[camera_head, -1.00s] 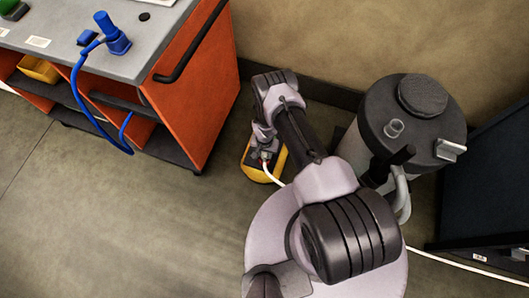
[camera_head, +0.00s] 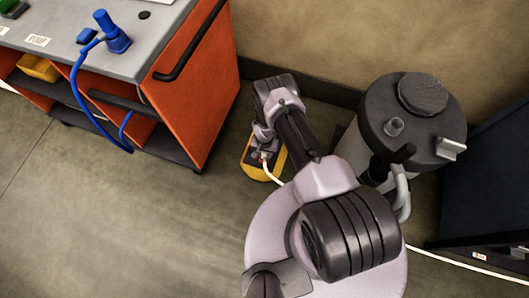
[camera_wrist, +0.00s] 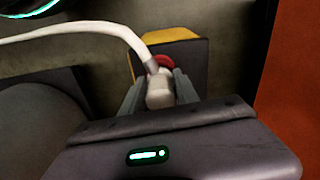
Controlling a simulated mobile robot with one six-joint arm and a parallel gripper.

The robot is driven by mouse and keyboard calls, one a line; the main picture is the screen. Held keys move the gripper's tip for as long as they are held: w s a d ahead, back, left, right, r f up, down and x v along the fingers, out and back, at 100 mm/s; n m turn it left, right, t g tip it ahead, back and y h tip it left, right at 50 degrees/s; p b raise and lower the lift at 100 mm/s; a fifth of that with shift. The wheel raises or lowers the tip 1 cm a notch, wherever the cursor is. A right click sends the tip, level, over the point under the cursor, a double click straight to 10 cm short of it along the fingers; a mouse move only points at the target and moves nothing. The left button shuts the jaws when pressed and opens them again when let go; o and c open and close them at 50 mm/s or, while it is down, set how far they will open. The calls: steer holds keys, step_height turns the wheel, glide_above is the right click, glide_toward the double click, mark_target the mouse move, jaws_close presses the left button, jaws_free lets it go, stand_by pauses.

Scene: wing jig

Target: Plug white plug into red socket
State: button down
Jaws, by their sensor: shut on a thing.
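The white plug (camera_wrist: 159,92) is between the two fingers of my gripper (camera_wrist: 160,95) in the wrist view, with its white cable (camera_wrist: 85,30) bending away to the left. The red socket (camera_wrist: 165,62) shows just beyond the plug, on a dark and yellow box (camera_wrist: 172,37). The plug overlaps the socket in this view; I cannot tell whether it is inserted. In the head view, my gripper (camera_head: 265,155) is over the yellow and dark box (camera_head: 252,172) on the floor, and the cable (camera_head: 271,176) runs out beneath my arm. The socket is mostly hidden there.
An orange cart (camera_head: 200,95) with a grey top stands to the left, carrying a blue plug (camera_head: 117,40) and cable. A grey canister (camera_head: 410,120) stands right of my arm. A wall is behind the box. Open floor (camera_head: 120,220) lies at the front left.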

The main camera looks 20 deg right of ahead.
steer(key=shift+f, duration=0.35)
steer(key=c, duration=0.8)
jaws_free()
steer(key=shift+c, duration=0.2)
steer(key=shift+r, duration=0.15)
step_height(320, 180, up, 17)
steer(key=p, duration=0.8)
steer(key=shift+r, duration=0.1)
